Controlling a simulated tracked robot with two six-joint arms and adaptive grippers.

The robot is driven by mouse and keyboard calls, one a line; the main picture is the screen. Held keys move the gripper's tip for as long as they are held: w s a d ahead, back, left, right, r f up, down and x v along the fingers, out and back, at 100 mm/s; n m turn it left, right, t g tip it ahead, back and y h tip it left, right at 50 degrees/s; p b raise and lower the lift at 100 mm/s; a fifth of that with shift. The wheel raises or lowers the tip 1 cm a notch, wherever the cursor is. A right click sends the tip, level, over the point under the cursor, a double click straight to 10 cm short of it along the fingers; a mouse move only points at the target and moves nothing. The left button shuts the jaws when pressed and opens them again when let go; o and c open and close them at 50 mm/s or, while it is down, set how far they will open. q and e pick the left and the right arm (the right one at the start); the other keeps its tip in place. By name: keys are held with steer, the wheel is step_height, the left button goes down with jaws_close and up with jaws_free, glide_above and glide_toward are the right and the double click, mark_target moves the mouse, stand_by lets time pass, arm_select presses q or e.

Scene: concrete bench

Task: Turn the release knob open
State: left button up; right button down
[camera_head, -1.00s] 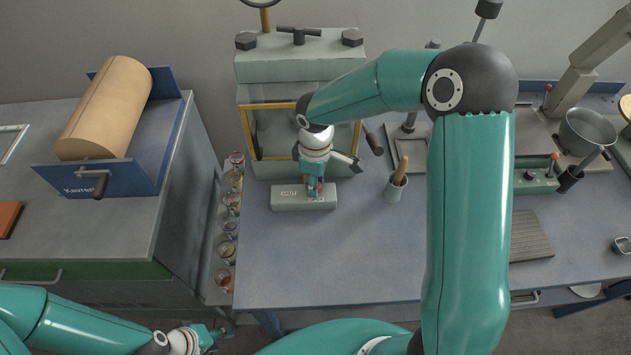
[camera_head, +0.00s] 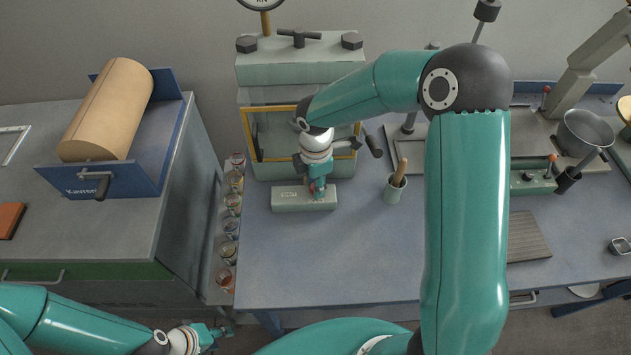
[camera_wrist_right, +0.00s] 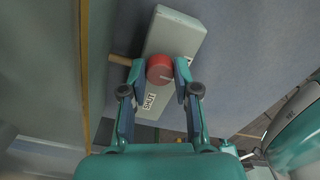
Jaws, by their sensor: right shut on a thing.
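The release knob (camera_wrist_right: 159,66) is a red round knob with a pale mark, on top of a pale grey-green box (camera_head: 287,200) on the bench. In the right wrist view the box (camera_wrist_right: 183,33) has a white label reading SHUT beside the knob. My right gripper (camera_head: 317,190) points down over the right half of the box and is shut on the knob, one finger on each side. In the head view the gripper mostly hides the knob. My left gripper (camera_head: 220,332) is low at the left, off the bench; its jaws are too small to read.
A pale press (camera_head: 300,68) with a yellow-framed window stands just behind the box. A cup (camera_head: 396,190) with a wooden handle in it stands to the right. Several jars (camera_head: 229,228) line the left gap. The front of the bench is clear.

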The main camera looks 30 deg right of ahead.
steer(key=shift+w+r, duration=0.1)
stand_by(0.4)
steer(key=c, duration=0.9)
jaws_free()
steer(key=shift+o, duration=0.2)
step_height(320, 180, up, 12)
